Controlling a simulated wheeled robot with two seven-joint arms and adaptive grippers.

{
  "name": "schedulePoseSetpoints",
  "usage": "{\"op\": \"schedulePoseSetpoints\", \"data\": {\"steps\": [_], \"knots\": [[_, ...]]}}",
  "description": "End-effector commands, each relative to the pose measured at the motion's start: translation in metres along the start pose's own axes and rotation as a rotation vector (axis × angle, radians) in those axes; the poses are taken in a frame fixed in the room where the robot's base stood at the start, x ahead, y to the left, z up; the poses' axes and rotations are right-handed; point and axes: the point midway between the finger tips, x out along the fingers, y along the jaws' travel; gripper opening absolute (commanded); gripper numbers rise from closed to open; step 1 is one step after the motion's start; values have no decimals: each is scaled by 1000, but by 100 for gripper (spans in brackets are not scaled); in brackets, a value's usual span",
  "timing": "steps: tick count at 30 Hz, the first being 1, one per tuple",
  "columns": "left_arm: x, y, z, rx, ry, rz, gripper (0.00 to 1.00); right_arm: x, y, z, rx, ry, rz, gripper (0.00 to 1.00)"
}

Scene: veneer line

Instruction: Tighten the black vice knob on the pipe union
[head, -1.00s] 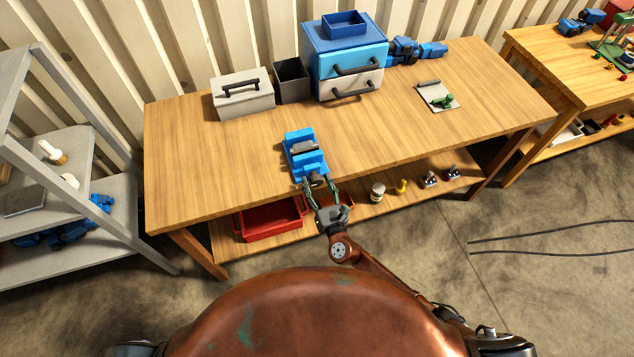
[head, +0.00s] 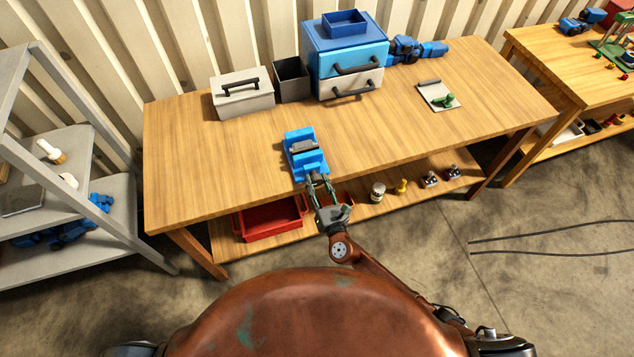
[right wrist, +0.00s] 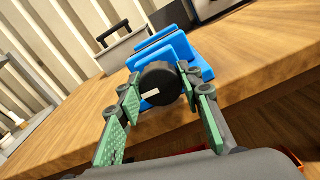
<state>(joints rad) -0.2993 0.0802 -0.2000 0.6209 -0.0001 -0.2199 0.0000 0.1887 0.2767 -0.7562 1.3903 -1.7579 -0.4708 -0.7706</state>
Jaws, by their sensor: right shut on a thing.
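The blue vice (head: 304,160) stands at the front edge of the wooden workbench. A grey piece (head: 303,146) lies across its top between the blue jaws; I cannot tell its exact shape. The black vice knob (right wrist: 158,84) faces me on the vice's front in the right wrist view, with a white mark on its face. My right gripper (head: 319,179) reaches up to the vice front from below. In the right wrist view, its green-padded fingers (right wrist: 161,92) are shut on the knob, one on each side. My left gripper is out of view.
A red tray (head: 270,222) and small items sit on the lower shelf.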

Motion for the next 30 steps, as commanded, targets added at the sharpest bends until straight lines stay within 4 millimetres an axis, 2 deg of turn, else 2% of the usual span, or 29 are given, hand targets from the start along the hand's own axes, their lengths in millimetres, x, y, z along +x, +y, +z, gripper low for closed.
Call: {"op": "schedulePoseSetpoints", "data": {"steps": [15, 30], "knots": [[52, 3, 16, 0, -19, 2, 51, -1, -2, -6, 394, 2, 0, 9], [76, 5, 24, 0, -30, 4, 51, 0, -2, -3, 691, 1, -1, 9]]}}
